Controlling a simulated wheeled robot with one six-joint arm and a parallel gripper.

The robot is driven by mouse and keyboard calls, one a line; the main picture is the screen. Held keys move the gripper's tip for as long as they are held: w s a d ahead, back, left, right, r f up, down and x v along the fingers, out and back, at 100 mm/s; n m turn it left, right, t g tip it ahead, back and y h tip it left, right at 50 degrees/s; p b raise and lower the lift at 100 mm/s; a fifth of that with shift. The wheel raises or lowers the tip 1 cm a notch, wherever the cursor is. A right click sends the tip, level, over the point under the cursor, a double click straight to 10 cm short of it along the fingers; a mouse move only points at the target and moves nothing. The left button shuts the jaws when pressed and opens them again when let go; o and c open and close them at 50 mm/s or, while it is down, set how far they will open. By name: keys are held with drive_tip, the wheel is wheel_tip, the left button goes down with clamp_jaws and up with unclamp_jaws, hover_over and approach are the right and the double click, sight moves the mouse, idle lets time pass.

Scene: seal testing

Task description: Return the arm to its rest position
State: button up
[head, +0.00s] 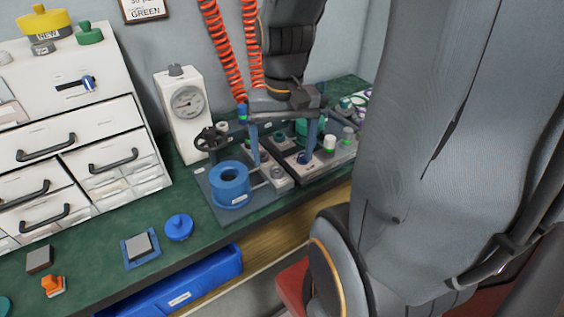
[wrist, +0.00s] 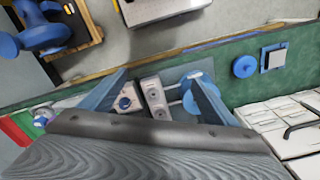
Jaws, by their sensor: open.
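My gripper (head: 284,150) is over the bench, pointing down, with its two blue fingers wide apart. It is open, and nothing shows between the fingers. It is above the grey test fixture (head: 281,184), right of the blue ring (head: 229,183). In the wrist view the open fingers of my gripper (wrist: 160,88) frame the fixture's grey blocks (wrist: 154,96). I cannot tell whether the fingertips touch the fixture. My arm hides much of the right side of the head view.
A white dial gauge (head: 187,108) stands behind the ring, near red coiled hoses (head: 224,50). A white drawer cabinet (head: 80,125) is at left. A blue knobbed lid (head: 179,227) and a blue-edged pad (head: 140,248) lie on the green bench. A blue bin (head: 185,285) is below the front edge.

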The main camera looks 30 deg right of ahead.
drive_tip(key=s, duration=0.1)
drive_tip(key=s+a+n, duration=0.2)
drive_tip(key=shift+a+f, duration=0.1)
drive_tip(key=shift+f, duration=0.15)
drive_tip(key=shift+w+a, duration=0.1)
drive_tip(key=a+r+n+p, duration=0.2)
drive_tip(key=a+r+p, duration=0.2)
drive_tip(key=a+p, duration=0.2)
drive_tip(key=shift+a+n, duration=0.35)
drive_tip(key=shift+n, duration=0.05)
idle(0.3)
